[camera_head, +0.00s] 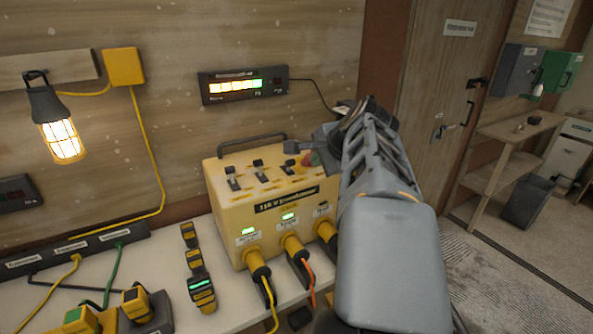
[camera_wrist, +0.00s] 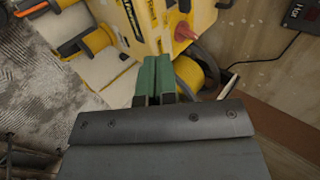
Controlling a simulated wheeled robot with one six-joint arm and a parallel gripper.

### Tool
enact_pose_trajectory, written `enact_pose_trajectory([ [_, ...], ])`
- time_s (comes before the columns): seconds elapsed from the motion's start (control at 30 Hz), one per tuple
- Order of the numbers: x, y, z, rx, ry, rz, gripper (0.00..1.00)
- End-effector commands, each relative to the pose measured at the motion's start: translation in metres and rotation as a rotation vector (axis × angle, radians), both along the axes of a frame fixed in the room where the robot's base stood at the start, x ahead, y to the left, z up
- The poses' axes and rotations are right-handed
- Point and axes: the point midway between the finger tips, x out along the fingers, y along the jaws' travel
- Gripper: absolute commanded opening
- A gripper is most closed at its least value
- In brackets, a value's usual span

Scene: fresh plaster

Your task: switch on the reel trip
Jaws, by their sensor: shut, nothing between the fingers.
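A yellow transformer box (camera_head: 265,222) stands on the bench in the head view, with three black toggle switches (camera_head: 258,168) on top and a red knob (camera_head: 309,158) at its right end. The red knob also shows in the wrist view (camera_wrist: 186,32). A round yellow thing (camera_wrist: 190,72), perhaps the reel, sits just beyond my fingers in the wrist view. My gripper (camera_wrist: 155,62) is shut and empty, its green fingertips beside the box's end. I cannot tell whether they touch anything. No switch marked as the reel trip can be made out. My arm hides the box's right side in the head view.
A handheld yellow-and-black device (camera_head: 200,283) lies left of the box. A lit caged lamp (camera_head: 62,138) hangs at left. A display (camera_head: 244,85) is on the wall. The floor at right is open.

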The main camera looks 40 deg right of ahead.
Motion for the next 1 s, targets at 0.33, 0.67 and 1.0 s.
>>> enact_pose_trajectory([
  [0.33,0.000,-0.001,0.000,0.002,-0.001,-0.003,0.00],
  [0.67,0.029,-0.004,-0.027,0.005,0.003,0.001,0.00],
  [1.0,0.073,-0.010,-0.070,0.003,0.003,0.000,0.00],
])
